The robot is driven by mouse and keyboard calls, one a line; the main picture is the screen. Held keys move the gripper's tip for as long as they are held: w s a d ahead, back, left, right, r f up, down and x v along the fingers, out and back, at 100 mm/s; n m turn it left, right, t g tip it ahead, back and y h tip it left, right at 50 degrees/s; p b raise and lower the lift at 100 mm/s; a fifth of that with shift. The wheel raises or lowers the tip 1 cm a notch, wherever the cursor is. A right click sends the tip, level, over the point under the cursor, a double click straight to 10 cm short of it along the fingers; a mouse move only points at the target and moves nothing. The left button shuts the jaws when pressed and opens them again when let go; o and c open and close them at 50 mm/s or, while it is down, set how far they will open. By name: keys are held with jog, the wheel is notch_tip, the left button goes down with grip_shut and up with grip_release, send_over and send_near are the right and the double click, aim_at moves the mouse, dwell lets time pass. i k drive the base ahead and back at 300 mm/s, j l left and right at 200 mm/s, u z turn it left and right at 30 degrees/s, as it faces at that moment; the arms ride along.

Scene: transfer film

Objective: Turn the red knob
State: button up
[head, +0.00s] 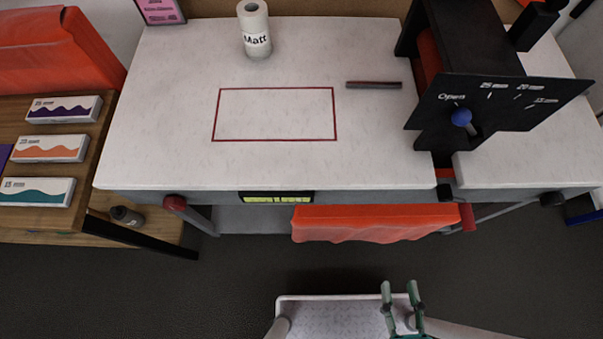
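A red knob (175,203) sits at the front left under the edge of the white worktable (150,120), at the end of a grey bar. A second red part (467,216), shaped like a short cylinder, hangs below the front edge right of centre. I cannot tell which of the two is the task's knob. My gripper (399,289) shows at the bottom, right of centre, with two greenish fingers apart and nothing visible between them. It is well clear of the table and of both red parts.
A black machine (470,45) with a blue-knobbed lever (462,117) marked "Open" stands at the right. A white roll (254,30) stands at the back. Orange film (375,222) hangs under the front edge. A wooden shelf (20,235) holds boxes at left. Dark floor (120,290) is open in front.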

aim_at(175, 202)
jog(key=u, duration=1.3)
jog(key=k+j+u, duration=0.2)
jog(key=u, duration=0.25)
